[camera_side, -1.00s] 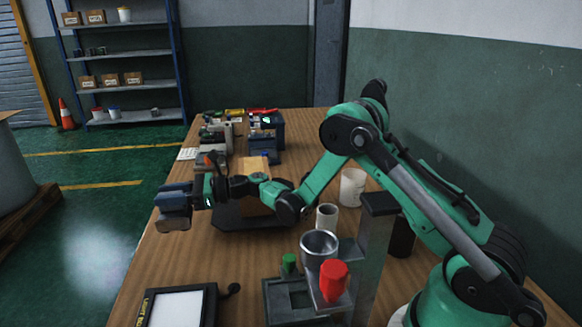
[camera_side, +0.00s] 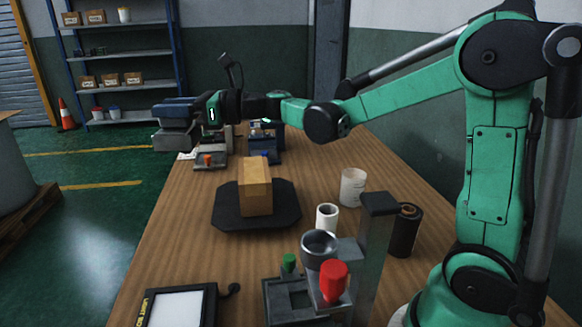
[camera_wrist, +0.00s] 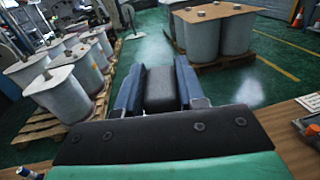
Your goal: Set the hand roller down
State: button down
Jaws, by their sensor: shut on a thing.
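My gripper (camera_side: 172,121) is stretched out level at the left edge of the wooden table, raised above its far part. In the wrist view the two blue jaws (camera_wrist: 157,88) are shut on the hand roller (camera_wrist: 160,88), which shows as a dark, rounded block between them. In the side view a grey piece hangs just below the blue jaws. I cannot tell whether it is part of the roller. The roller's far end and handle are hard to make out.
A cardboard box (camera_side: 255,187) stands on a black platform (camera_side: 228,222) mid-table. A grey tray (camera_side: 211,163) with an orange-topped item lies beyond it.

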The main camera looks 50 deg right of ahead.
jog(key=s+d+m+t+h, duration=0.2)
jog(key=s+m+h, duration=0.5)
jog(key=h, duration=0.8)
jog(key=shift+d+m+t+h, duration=0.35)
jog(key=shift+d+m, duration=0.4)
jog(key=shift+m, duration=1.05)
jog(key=shift+r, duration=0.1)
jog(key=w+a+n+y, duration=0.1)
jog(key=w+y, duration=0.1)
jog(key=w+a+n+y, duration=0.1)
jog(key=w+y, duration=0.1)
jog(key=w+a+n+y, duration=0.1)
jog(key=w+n+y, duration=0.1)
jog(key=shift+w+a+r+t, duration=0.25)
jog(key=shift+w+t, duration=0.1)
jog(key=shift+w, duration=0.05)
jog(key=shift+w+a+f+n+g+y, duration=0.35)
jog(key=shift+w+f+n+g+y, duration=0.45)
jog(key=shift+n+y, duration=1)
jog(key=shift+w+a+f+n+g+y, duration=0.4)
jog(key=shift+n+g+y, duration=0.8)
jog(key=shift+y, duration=1.15)
jog(key=shift+w+a+f+n+g+y, duration=0.3)
jog(key=shift+w+f+n+g+y, duration=0.5)
jog(key=shift+n+y, duration=1)
